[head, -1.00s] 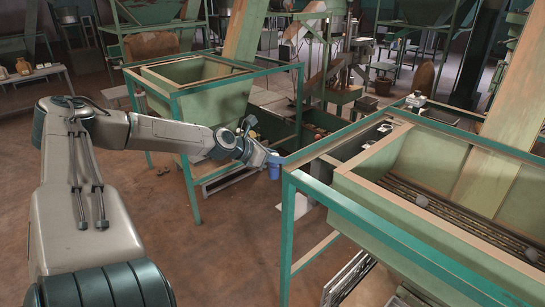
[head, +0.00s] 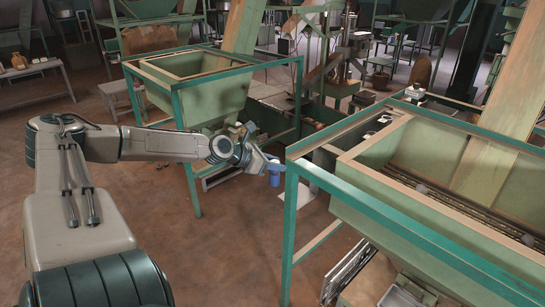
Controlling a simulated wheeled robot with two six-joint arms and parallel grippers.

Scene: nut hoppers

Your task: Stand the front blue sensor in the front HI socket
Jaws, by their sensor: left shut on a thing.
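My left gripper (head: 268,163) is shut on a blue sensor (head: 274,179), a small blue cylinder that hangs roughly upright below the fingers. It is held in the air just left of the near corner of the right hopper's green frame (head: 290,168); whether it touches the frame I cannot tell. Small white-and-dark fittings (head: 383,120) sit on the left side of the right hopper (head: 352,170). No socket marked HI can be made out. My right gripper is not in view.
A second green hopper (head: 212,100) in its frame stands behind my left arm. Small grey round things (head: 421,189) lie in the right hopper. A bench (head: 35,70) stands at the far left. Brown floor (head: 240,250) is clear between my arm and the right hopper.

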